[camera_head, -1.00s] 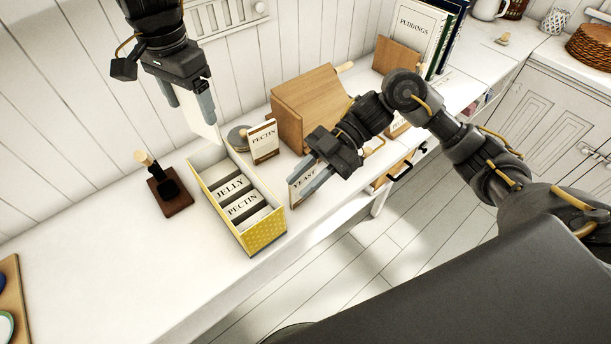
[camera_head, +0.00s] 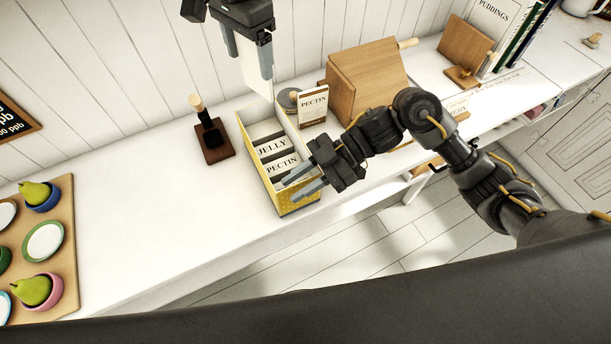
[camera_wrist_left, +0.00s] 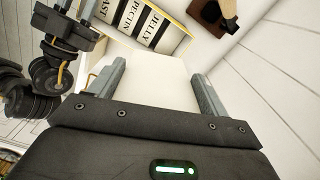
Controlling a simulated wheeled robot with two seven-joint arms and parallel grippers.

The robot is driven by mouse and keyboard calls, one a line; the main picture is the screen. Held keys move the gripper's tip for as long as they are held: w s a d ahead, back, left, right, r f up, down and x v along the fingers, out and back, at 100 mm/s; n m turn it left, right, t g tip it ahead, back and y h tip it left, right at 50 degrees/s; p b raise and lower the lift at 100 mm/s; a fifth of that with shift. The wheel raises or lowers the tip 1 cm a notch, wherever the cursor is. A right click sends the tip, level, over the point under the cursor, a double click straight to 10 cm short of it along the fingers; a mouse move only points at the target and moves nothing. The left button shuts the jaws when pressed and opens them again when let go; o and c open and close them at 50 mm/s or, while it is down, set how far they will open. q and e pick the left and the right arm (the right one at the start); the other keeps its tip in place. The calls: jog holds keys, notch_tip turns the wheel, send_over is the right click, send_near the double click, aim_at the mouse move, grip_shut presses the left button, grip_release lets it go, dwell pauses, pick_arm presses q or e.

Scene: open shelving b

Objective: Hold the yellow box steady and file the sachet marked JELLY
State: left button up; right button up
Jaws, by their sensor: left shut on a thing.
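The yellow box (camera_head: 299,207) stands on the white counter, open at the top, with upright dividers marked JELLY (camera_head: 273,147) and PECTIN (camera_head: 282,167). The wrist view shows the JELLY divider (camera_wrist_left: 151,25) and PECTIN, plus one ending in EAST. My left gripper (camera_head: 252,62) is shut on a plain white sachet (camera_head: 256,76), hanging above the box's back end. The sachet (camera_wrist_left: 155,88) fills the space between the fingers in the wrist view; no label shows. My right gripper (camera_head: 298,183) has its fingers apart at the box's front right corner; contact is unclear.
A PECTIN packet (camera_head: 313,105) and a wooden bread bin (camera_head: 365,78) stand right of the box. A dark stamp with a wooden handle (camera_head: 211,139) stands left. A tray (camera_head: 68,255) with pears and bowls lies far left. Counter between is clear.

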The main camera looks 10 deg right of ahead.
grip_shut()
dwell(0.7)
